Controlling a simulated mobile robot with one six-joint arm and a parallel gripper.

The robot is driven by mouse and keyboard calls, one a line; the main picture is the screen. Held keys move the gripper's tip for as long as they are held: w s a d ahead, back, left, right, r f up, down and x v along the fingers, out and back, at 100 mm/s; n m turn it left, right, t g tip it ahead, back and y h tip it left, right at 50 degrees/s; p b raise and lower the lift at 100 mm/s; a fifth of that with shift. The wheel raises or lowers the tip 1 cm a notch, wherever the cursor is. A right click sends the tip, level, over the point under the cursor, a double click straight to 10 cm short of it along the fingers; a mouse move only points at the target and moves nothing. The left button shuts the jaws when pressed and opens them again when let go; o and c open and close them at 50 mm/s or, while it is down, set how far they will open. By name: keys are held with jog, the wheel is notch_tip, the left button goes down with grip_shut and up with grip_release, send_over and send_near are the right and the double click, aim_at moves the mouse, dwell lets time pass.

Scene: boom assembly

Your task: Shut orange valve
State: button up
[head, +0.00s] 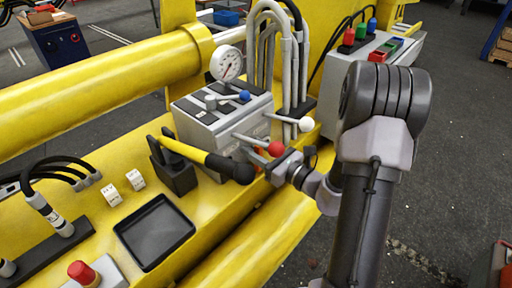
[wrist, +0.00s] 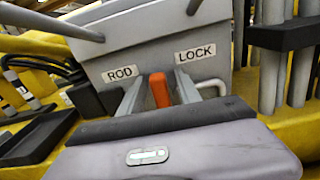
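The orange valve handle (wrist: 160,92) shows in the wrist view as a short upright bar below and between the ROD label (wrist: 120,74) and the LOCK label (wrist: 195,52). It is in front of the grey valve box (wrist: 150,40). My gripper (wrist: 159,76) has one finger on each side of the handle, with narrow gaps visible, so it looks open around it. Whether the fingers reach its full depth I cannot tell.
A red-knobbed lever (head: 275,148) juts out just above my gripper, and a white-knobbed lever (head: 306,124) is behind it. Grey hoses (head: 285,60) rise behind. A black tray (head: 155,232) sits front left.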

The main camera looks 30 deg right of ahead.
grip_shut()
dwell(0.3)
jog(key=m+p, duration=0.1)
jog(key=m, duration=0.1)
jog(key=d+m+p, duration=0.1)
jog(key=shift+w+m, duration=0.15)
jog(key=shift+m, duration=0.25)
jog(key=m+p, duration=0.2)
jog(key=m, duration=0.1)
jog(key=d+m, duration=0.1)
jog(key=m, duration=0.1)
jog(key=shift+w+f+p, duration=0.2)
jog(key=shift+f+p, duration=0.15)
jog(key=shift+p, duration=0.05)
jog(key=m, duration=0.1)
jog(key=m+p, duration=0.1)
jog(key=m, duration=0.1)
jog(key=f+m+p, duration=0.1)
jog(key=shift+w+d+m, duration=0.1)
jog(key=shift+d+m, duration=0.15)
jog(key=shift+m, duration=0.15)
jog(key=shift+d+f+m+p, duration=0.1)
jog(key=shift+f+m+p, duration=0.25)
jog(key=shift+m, duration=0.6)
jog(key=shift+f+m+p, duration=0.2)
jog(key=shift+m+p, duration=0.15)
jog(key=shift+m, duration=0.6)
jog(key=shift+f, duration=0.1)
